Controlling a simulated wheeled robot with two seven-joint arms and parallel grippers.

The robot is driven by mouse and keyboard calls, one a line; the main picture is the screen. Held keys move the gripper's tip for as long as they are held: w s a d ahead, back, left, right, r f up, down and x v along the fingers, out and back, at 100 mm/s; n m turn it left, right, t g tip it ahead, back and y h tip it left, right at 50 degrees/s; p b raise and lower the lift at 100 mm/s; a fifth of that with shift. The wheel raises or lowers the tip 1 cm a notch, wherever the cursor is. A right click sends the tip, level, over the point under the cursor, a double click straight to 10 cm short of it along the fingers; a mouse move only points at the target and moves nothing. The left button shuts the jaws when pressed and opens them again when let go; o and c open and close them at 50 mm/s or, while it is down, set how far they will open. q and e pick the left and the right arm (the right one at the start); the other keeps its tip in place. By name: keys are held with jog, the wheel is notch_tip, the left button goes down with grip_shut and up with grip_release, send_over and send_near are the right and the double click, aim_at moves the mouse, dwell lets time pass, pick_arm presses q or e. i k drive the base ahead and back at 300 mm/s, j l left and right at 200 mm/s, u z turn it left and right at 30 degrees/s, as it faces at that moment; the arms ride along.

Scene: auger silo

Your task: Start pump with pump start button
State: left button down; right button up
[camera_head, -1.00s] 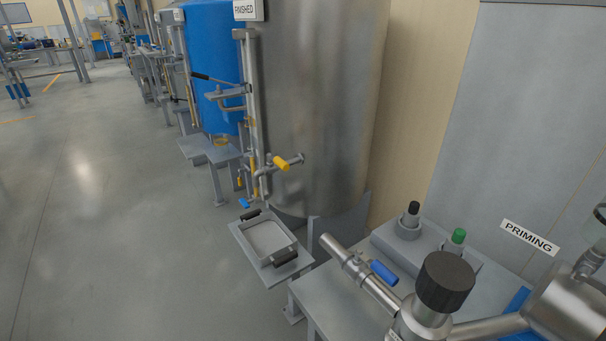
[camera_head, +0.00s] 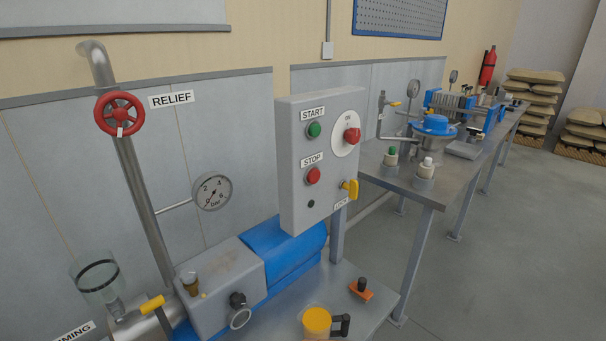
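The green pump start button (camera_head: 314,130) sits under a START label, high on the left of the grey control box (camera_head: 289,180). A red stop button (camera_head: 313,175) is below it, under a STOP label. A red rotary switch (camera_head: 352,135) marked ON is on the right of the box, with a yellow key-like part (camera_head: 350,188) above a LOCK label. Neither of my grippers is in view.
A red relief wheel (camera_head: 120,113) and a pressure gauge (camera_head: 212,191) are on the left. A yellow cup (camera_head: 316,322) and an orange piece (camera_head: 360,290) are on the pump bench. A second bench (camera_head: 440,190) stands right, with open floor beyond.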

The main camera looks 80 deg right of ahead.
aim_at(314, 130)
jog(key=z, duration=2.55)
